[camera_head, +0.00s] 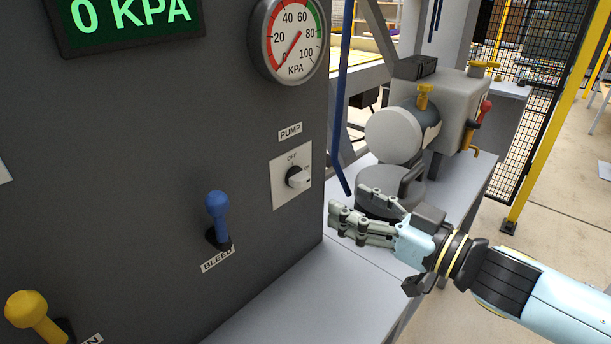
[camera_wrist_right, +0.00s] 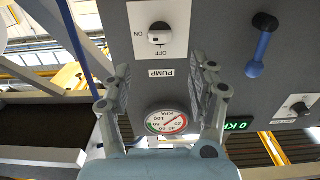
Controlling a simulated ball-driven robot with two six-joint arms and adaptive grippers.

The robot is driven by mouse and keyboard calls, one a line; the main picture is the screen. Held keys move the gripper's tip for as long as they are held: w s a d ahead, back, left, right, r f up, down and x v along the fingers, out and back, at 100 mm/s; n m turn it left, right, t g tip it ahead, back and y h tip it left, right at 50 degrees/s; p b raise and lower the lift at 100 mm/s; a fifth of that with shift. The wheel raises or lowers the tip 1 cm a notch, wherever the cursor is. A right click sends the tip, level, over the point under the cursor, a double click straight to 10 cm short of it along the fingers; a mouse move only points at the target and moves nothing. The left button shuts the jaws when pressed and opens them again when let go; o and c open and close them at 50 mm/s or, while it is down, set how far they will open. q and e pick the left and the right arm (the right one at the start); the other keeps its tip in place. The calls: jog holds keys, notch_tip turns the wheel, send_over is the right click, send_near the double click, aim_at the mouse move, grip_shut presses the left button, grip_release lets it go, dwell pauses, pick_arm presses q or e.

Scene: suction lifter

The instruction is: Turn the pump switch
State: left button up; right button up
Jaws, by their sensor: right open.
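The pump switch (camera_head: 297,178) is a small white and dark knob on a light plate (camera_head: 281,186) marked OFF and ON, under a PUMP label on the dark panel. In the right wrist view the knob (camera_wrist_right: 159,36) shows upside down, its handle lying crosswise; I cannot tell which mark it points to. My right gripper (camera_head: 350,206) is open and empty, right of the switch and a little lower, apart from the panel. In the wrist view its fingertips (camera_wrist_right: 160,66) spread either side below the plate. My left gripper is out of view.
A blue bleed lever (camera_head: 217,209) and a yellow lever (camera_head: 25,308) stick out of the panel. The gauge (camera_head: 294,38) reads near 0; the display (camera_head: 128,16) shows 0 KPA. A blue hose (camera_head: 342,110) hangs beside the panel. A grey pump unit (camera_head: 410,130) stands behind my right gripper.

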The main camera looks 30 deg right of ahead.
aim_at(306, 180)
jog(key=p+x, duration=0.3)
jog(key=x, duration=0.6)
jog(key=shift+w+a+r, duration=0.1)
jog(key=shift+w+a, duration=0.05)
jog(key=shift+w, duration=0.15)
jog(key=shift+w+a, duration=0.15)
jog(key=shift+w, duration=0.3)
jog(key=c, duration=1.1)
